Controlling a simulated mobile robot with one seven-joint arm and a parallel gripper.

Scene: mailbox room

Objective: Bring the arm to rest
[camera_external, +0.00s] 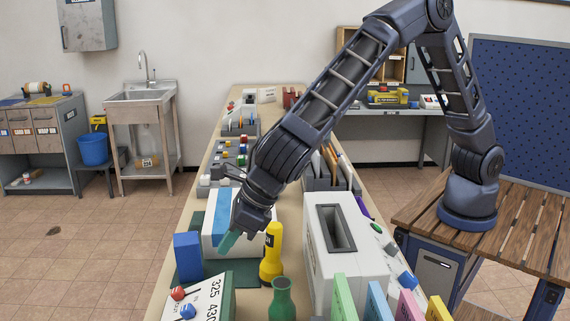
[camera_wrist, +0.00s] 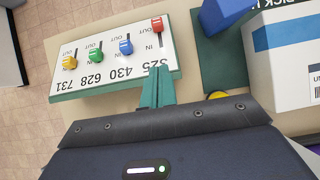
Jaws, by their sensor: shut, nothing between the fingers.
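My arm reaches from its base on the slatted wooden bench (camera_external: 400,215) over the long table, bent high at the elbow. My gripper (camera_external: 228,242) points down and left, with teal fingers beside the white box with a blue stripe (camera_external: 213,235). In the wrist view my gripper (camera_wrist: 157,88) shows its fingers together, with nothing between them. The fingertips overlap the edge of the slider panel (camera_wrist: 110,80) in that view. Whether they touch it, I cannot tell.
A yellow flashlight (camera_external: 271,254), a green bottle (camera_external: 282,300) and a blue block (camera_external: 188,257) stand close around my gripper. A white slotted box (camera_external: 318,265) is to the right. The slider panel carries several coloured knobs. Tiled floor lies open to the left.

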